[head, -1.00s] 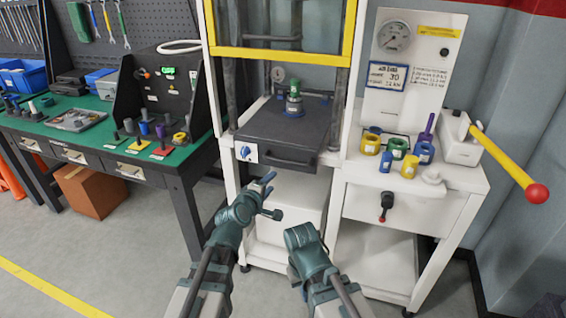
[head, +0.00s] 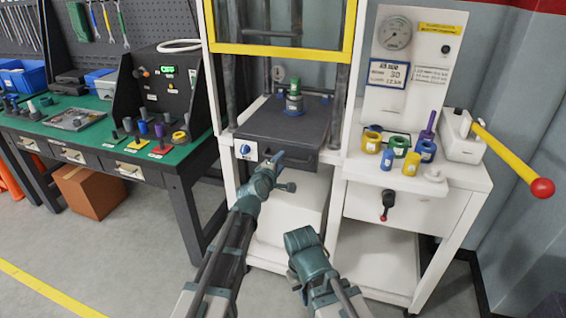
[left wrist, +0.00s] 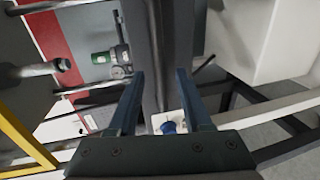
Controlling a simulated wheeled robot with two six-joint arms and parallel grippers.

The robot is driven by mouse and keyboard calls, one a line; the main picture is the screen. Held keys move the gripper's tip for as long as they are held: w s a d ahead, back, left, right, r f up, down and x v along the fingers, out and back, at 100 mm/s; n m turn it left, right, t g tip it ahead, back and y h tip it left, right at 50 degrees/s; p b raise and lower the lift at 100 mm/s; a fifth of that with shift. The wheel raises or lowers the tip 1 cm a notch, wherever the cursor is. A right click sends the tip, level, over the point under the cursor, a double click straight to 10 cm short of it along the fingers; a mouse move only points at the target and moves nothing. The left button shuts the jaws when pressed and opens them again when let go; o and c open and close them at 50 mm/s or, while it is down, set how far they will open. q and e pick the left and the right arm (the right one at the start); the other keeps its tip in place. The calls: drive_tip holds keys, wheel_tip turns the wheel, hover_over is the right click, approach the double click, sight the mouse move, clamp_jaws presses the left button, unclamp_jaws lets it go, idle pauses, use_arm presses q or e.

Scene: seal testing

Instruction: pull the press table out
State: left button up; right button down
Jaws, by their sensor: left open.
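The press table (head: 262,126) is a dark slab inside the white press frame, with a dark handle bar (head: 301,163) along its front. A green part on a blue base (head: 293,104) stands on it. My left gripper (head: 285,172) is open just in front of the handle; I cannot tell whether it touches. In the left wrist view the two fingers (left wrist: 166,100) are spread, with the dark front of the table (left wrist: 172,50) beyond them and a blue knob (left wrist: 172,127) between their bases. My right arm's end (head: 304,240) is low in front of the press; its fingers are hidden.
A yellow-edged guard (head: 280,53) is raised above the table. To the right, a white stand (head: 460,178) carries coloured rings and a yellow lever (head: 505,160) with a red ball. A green-topped bench (head: 90,150) stands left. The floor in front is clear.

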sight(282, 160)
use_arm(q)
drive_tip(key=shift+x, duration=1.7)
drive_tip(key=shift+c, duration=0.2)
clamp_jaws()
